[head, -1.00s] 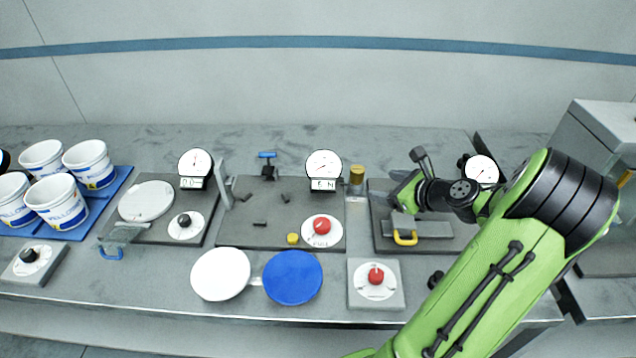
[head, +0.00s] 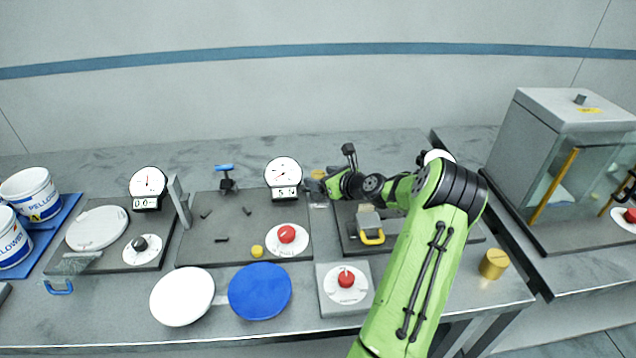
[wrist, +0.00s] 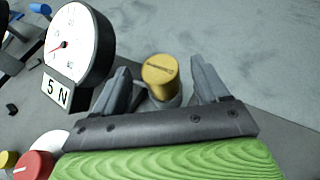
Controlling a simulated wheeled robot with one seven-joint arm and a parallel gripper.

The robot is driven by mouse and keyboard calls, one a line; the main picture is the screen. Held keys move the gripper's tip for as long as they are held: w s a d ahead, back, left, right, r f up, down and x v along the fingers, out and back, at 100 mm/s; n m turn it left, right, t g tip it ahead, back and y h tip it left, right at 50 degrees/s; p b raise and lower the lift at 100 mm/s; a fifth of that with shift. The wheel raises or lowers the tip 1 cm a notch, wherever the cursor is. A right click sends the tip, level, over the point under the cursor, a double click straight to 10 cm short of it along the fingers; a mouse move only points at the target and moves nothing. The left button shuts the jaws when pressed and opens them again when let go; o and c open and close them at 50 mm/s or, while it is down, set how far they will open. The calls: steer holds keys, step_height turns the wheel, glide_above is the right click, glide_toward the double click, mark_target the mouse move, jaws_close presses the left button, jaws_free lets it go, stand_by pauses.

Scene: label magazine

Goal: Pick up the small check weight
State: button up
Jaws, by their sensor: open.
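A small brass check weight (head: 319,173) stands on a grey post or base at the back of the bench, just right of the middle dial gauge. My gripper (head: 317,188) is beside it in the head view and partly covers it. In the wrist view the brass weight (wrist: 159,72) shows between the two spread fingers of my gripper (wrist: 160,84). The fingers are open, and I see a gap on both sides of the weight. Whether they reach around it or stop short is hard to tell.
The "5 N" dial gauge (wrist: 78,45) stands close to the left finger. A larger brass cylinder (head: 493,263) stands at the bench's right end. A yellow-handled block (head: 371,225) lies under my arm. A glass-sided cabinet (head: 560,150) stands at right.

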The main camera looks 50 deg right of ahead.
mark_target(322, 176)
steer(key=shift+w+d+f, duration=0.1)
steer(key=shift+w+f, duration=0.05)
steer(key=shift+w, duration=0.2)
steer(key=shift+s, duration=0.1)
jaws_close()
steer(key=shift+r, duration=0.2)
step_height(322, 176, up, 10)
steer(key=p, duration=0.2)
steer(key=shift+f+p, duration=0.1)
steer(key=shift+p, duration=0.25)
